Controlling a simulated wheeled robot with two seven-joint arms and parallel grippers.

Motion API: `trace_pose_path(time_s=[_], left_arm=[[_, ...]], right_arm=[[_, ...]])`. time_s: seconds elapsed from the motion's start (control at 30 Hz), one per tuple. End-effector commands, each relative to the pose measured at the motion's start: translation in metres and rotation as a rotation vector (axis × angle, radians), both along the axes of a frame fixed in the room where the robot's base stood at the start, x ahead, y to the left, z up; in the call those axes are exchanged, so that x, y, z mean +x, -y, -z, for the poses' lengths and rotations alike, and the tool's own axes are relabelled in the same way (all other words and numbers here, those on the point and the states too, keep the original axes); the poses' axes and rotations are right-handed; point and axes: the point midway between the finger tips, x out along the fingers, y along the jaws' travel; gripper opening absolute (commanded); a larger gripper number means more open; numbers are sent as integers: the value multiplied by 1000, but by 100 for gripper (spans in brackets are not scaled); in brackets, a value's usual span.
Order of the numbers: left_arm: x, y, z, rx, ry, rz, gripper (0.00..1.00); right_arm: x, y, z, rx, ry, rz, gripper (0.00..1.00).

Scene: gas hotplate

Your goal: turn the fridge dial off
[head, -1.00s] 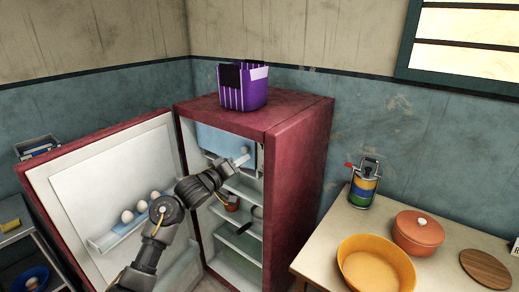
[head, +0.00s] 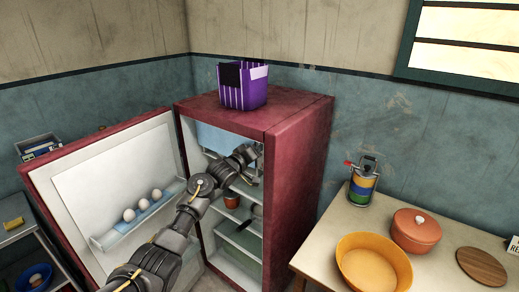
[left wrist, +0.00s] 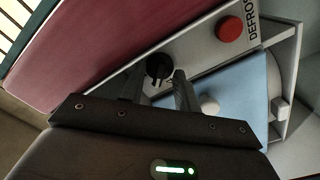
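The fridge (head: 296,150) is dark red and stands with its door (head: 105,180) swung open to the left. In the left wrist view the black dial (left wrist: 158,66) sits on a pale panel inside the fridge top. My left gripper (left wrist: 158,80) is open, its two fingers on either side of the dial in the picture. I cannot tell whether they touch it. In the head view my left gripper (head: 256,152) reaches into the upper fridge and hides the dial. My right gripper is not in view.
A red button (left wrist: 229,28) marked DEFROST sits beside the dial. A blue freezer flap (left wrist: 240,85) with a white knob (left wrist: 209,104) is close below. A purple basket (head: 242,88) stands on the fridge. Eggs (head: 143,202) sit in the door shelf.

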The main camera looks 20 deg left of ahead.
Motion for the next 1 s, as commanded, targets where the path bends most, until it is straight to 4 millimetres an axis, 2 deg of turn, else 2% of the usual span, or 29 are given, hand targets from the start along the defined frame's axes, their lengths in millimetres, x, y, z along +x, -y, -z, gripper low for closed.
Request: trace_pose_path(time_s=[0.23, 0.5, 0.8, 1.0], left_arm=[[0, 1, 0, 0, 1, 1, 32], [0, 0, 0, 0, 1, 1, 0], [0, 0, 0, 14, 6, 0, 0], [0, 0, 1, 88, 34, 1, 0]], right_arm=[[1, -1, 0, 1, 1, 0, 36], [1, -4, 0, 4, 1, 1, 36], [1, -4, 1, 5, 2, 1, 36], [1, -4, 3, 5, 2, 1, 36]])
